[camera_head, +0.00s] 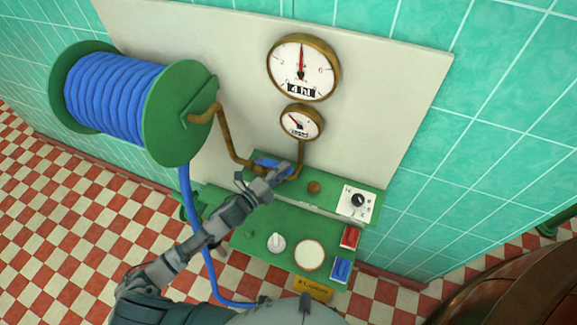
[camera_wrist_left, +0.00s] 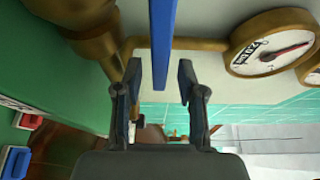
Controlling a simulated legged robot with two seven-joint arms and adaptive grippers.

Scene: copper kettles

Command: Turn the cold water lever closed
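The cold water lever (camera_head: 266,162) is a blue bar on the copper pipe at the back of the green console, partly hidden by my gripper in the head view. In the left wrist view the blue lever (camera_wrist_left: 163,35) runs down from the top edge to between my fingers. My left gripper (camera_head: 279,174) is at the lever, with its arm reaching up from the lower left. In the left wrist view the left gripper (camera_wrist_left: 160,78) is open, with one finger on each side of the lever and visible gaps. My right gripper is not in view.
A copper pipe (camera_head: 228,147) runs from the blue hose reel (camera_head: 118,98) to the lever. A small gauge (camera_head: 301,122) and a large gauge (camera_head: 303,68) hang above. The green console (camera_head: 262,221) carries a black dial (camera_head: 358,200), a white knob (camera_head: 276,242) and red and blue switches.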

